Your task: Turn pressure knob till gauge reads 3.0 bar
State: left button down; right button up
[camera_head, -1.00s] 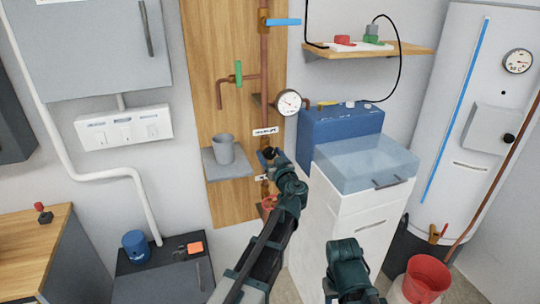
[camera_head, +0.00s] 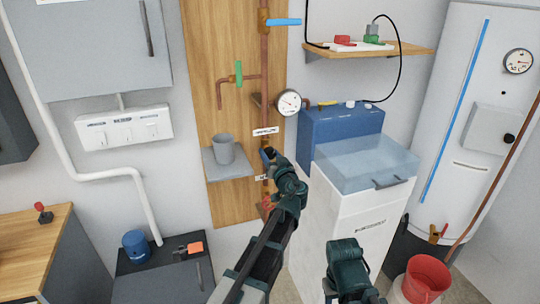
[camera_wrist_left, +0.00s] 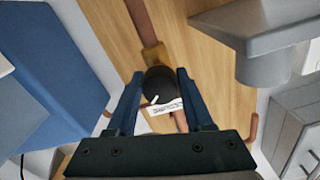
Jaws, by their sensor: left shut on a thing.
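The black pressure knob (camera_wrist_left: 160,84) has a white pointer line and sits on a copper pipe above a small white label in the left wrist view. My left gripper (camera_wrist_left: 160,76) has its blue fingers on either side of the knob and is shut on it. In the head view my left gripper (camera_head: 268,155) is at the pipe and hides the knob. The round white pressure gauge (camera_head: 289,102) is above it; its needle is too small to read. Of my right arm only a dark wrist part shows at the bottom; its fingers do not show.
A grey shelf (camera_head: 232,171) with a grey mug (camera_head: 223,148) is just left of my left gripper. A blue box (camera_head: 340,128) stands right of the gauge. A blue-handled valve (camera_head: 282,22) and a green-handled valve (camera_head: 239,73) are higher on the pipes.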

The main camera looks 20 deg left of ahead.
pick_arm(q)
jog(key=m, duration=1.1)
jog(key=shift+m, duration=0.3)
dwell(0.5)
jog(key=shift+c, duration=1.7)
grip_release()
jog(key=v, duration=1.4)
jog(key=shift+a, duration=0.15)
